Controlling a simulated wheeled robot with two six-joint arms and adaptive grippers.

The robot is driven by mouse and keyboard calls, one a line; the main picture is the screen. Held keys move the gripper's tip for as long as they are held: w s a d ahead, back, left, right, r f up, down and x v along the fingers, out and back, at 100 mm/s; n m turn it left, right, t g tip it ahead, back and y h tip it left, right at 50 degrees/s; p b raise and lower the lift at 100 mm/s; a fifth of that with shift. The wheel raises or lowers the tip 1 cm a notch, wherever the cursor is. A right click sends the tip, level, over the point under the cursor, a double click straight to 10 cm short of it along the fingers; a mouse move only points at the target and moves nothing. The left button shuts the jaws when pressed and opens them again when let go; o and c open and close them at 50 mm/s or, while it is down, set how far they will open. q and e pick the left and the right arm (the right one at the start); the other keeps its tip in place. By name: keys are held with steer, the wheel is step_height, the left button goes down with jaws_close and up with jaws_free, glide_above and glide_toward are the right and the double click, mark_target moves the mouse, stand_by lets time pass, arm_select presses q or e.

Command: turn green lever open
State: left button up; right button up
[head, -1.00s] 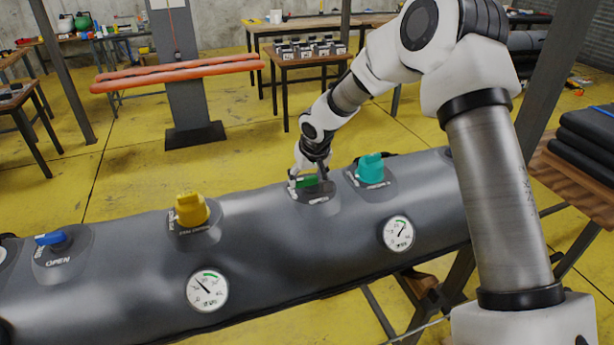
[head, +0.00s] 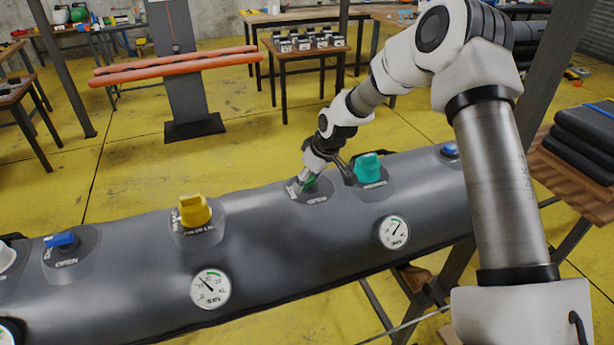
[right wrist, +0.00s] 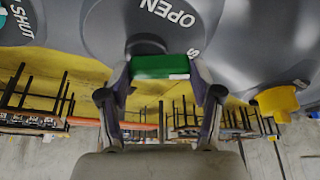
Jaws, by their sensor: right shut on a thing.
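The green lever (head: 310,182) sits on a dark round patch on top of the grey inflatable tube (head: 262,235). In the head view my right gripper (head: 306,183) reaches down over it and hides most of it. In the right wrist view the green lever (right wrist: 160,66) lies between the two fingertips of my right gripper (right wrist: 162,70), which is shut on it. The word OPEN (right wrist: 167,12) shows on the patch beside the lever. My left gripper is not in view.
A teal valve (head: 368,168) stands close to the right of my gripper. A yellow valve (head: 194,211) and a blue lever (head: 61,240) are to the left. Pressure gauges (head: 211,289) (head: 393,232) face front. Tables and an orange-padded stand (head: 178,66) are behind.

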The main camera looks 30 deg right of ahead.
steer(key=n+b, duration=0.1)
steer(key=n+y+b, duration=0.1)
steer(key=n+b, duration=0.1)
steer(key=shift+s+d+f, duration=0.15)
steer(key=shift+s+f, duration=0.05)
steer(key=shift+f, duration=0.2)
steer(key=n+b, duration=0.1)
steer(key=n+g+b, duration=0.1)
steer(key=shift+s+d+r+n+y, duration=0.1)
steer(key=shift+d+n+y, duration=0.05)
steer(key=shift+n+y, duration=0.2)
steer(key=n, duration=0.1)
steer(key=n+g+y, duration=0.1)
steer(key=shift+d+r+n+b, duration=0.1)
steer(key=shift+d+n+b, duration=0.1)
steer(key=shift+n+b, duration=0.15)
steer(key=shift+s+d+n+g, duration=0.15)
steer(key=shift+n+g, duration=0.55)
steer(key=shift+n, duration=1.1)
steer(key=o, duration=1.1)
steer(key=shift+o, duration=0.2)
steer(key=shift+r, duration=0.15)
